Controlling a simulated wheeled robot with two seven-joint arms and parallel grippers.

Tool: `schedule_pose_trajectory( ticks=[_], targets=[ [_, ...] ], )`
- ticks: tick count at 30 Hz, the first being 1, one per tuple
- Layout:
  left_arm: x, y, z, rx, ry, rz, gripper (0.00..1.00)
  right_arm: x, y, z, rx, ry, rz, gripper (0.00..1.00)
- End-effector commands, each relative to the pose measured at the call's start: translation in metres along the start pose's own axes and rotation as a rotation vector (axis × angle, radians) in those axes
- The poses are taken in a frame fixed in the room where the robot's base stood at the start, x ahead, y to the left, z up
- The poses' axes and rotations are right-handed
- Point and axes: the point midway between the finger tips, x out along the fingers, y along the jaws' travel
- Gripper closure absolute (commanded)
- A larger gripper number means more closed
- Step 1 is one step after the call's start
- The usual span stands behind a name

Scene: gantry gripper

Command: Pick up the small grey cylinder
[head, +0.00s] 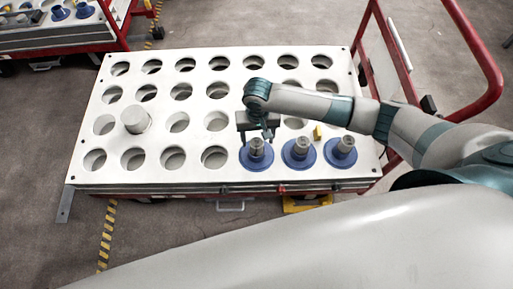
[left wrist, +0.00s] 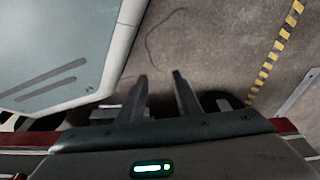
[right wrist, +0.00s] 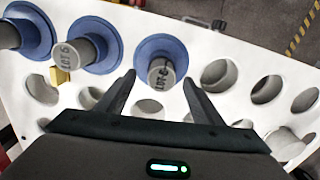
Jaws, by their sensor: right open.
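Several small grey cylinders stand upright on blue round flanges in the front row of the white tray (head: 230,185). The nearest grey cylinder (head: 256,150) is the leftmost in the head view; two others, the middle cylinder (head: 300,147) and the right cylinder (head: 343,146), stand beside it. My right gripper (head: 267,133) is open above and just behind the leftmost one. In the right wrist view that cylinder (right wrist: 161,72), with lettering on its side, shows between the open fingertips (right wrist: 159,80), not gripped. My left gripper (left wrist: 160,76) is open and empty over the floor.
The tray has rows of mostly empty round holes. A wider white cylinder (head: 135,119) stands at its left. A small yellow block (head: 318,132) is behind the blue flanges. A red rail (head: 385,60) rises at the right. Another cart (head: 60,38) stands at the back left.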

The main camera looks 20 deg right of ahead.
Motion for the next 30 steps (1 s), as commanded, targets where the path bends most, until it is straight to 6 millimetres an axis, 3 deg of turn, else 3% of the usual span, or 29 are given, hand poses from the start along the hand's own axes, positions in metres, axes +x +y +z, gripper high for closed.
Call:
schedule_pose_trajectory(
  ticks=[12, 28, 29, 30],
  targets=[
    [-0.006, 0.001, -0.014, 0.001, 0.011, 0.001, 0.69, 0.045, -0.004, -0.004, -0.001, 0.0, 0.0, 0.39],
    [-0.008, 0.002, -0.011, 0.0, 0.007, 0.001, 0.69, 0.049, -0.003, -0.004, -0.001, 0.0, 0.0, 0.39],
    [-0.008, 0.002, -0.011, 0.0, 0.007, 0.001, 0.69, 0.049, -0.003, -0.004, -0.001, 0.0, 0.0, 0.42],
    [-0.007, 0.002, -0.01, 0.0, 0.006, 0.001, 0.69, 0.049, -0.003, -0.004, -0.001, 0.0, 0.0, 0.51]
  ],
)
